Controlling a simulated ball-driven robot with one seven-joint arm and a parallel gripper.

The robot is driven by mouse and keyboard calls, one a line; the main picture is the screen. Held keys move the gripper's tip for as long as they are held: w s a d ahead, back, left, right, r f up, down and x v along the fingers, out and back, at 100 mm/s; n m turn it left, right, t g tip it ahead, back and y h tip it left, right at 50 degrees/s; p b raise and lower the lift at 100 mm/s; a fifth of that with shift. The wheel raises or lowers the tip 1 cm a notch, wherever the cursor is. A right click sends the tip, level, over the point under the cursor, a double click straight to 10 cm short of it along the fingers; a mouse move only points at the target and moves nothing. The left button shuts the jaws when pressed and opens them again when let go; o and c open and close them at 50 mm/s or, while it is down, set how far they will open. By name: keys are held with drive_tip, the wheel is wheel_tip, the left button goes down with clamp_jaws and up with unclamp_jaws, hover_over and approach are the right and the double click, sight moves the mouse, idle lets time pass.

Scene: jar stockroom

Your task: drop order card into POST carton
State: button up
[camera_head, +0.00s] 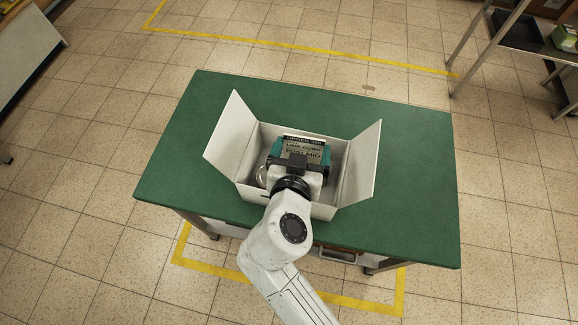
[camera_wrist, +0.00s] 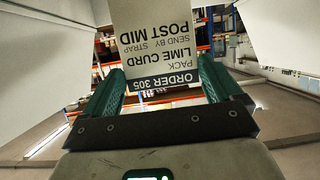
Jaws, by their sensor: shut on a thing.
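The order card (camera_head: 305,148) is pale with a dark top band. In the wrist view the card (camera_wrist: 155,40) reads upside down "ORDER 305, PACK LIME CURD, SEND BY STRAP, POST MID". My gripper (camera_head: 301,156) is shut on it; in the wrist view the green fingers of my gripper (camera_wrist: 162,88) stand at either side of the card. An open white carton (camera_head: 359,160) stands on the green table, side flaps spread. In the head view my gripper and the card are over the carton's opening; their height against its rim is hard to tell. No POST marking shows on it.
A clear, rounded, glassy thing (camera_head: 262,177) shows inside the carton, left of my gripper, partly hidden. The green table (camera_head: 412,190) is bare around the carton. Yellow lines mark the tiled floor.

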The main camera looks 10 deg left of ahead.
sight(303, 152)
drive_tip(key=shift+f+b, duration=0.8)
drive_tip(key=shift+f, duration=0.95)
drive_tip(key=o, duration=0.7)
drive_tip(key=b+v, duration=0.1)
drive_tip(key=v, duration=1)
